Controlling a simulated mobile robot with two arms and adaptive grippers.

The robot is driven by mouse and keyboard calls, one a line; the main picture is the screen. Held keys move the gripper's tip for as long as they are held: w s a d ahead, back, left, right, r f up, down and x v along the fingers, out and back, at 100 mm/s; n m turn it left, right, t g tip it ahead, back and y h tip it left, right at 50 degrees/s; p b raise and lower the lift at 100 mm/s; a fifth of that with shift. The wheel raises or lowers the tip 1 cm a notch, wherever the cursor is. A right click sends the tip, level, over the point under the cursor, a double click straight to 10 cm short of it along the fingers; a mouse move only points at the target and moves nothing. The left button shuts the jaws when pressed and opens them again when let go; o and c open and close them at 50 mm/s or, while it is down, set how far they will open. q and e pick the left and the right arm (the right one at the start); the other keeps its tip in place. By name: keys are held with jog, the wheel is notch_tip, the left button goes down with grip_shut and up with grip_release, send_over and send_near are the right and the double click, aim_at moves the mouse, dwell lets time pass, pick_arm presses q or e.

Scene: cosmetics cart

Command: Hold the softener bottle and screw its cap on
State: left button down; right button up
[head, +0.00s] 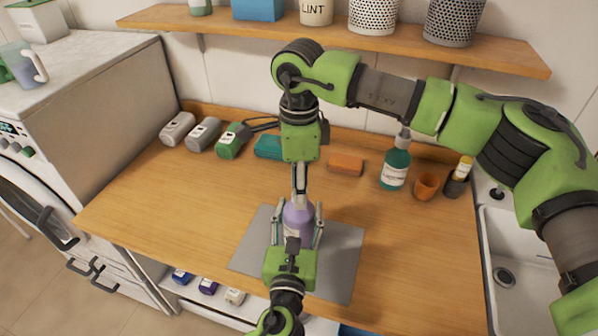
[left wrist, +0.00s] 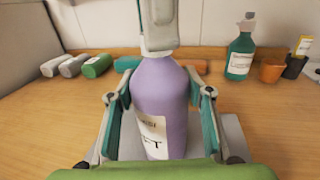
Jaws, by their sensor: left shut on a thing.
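The purple softener bottle (head: 298,217) stands upright on the grey mat (head: 340,262); it fills the middle of the left wrist view (left wrist: 165,95), its white label partly in sight. My left gripper (head: 298,226) is shut on the bottle's body, one finger on each side. My right gripper (head: 300,178) points straight down over the bottle's top, and its fingers cover the neck in the left wrist view (left wrist: 158,45).
A green bottle (head: 395,168), an orange cup (head: 426,186) and a dark holder (head: 456,184) stand at the back right, near the sink (head: 520,260). An orange block (head: 346,164), a teal block (head: 268,147) and several small bottles line the back.

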jog(key=shift+f, duration=0.55)
grip_shut()
jog(key=m, duration=0.5)
jog(key=shift+o, duration=0.5)
grip_release()
jog(key=shift+r, duration=0.1)
jog(key=shift+r, duration=2.2)
jog(key=shift+c, duration=0.5)
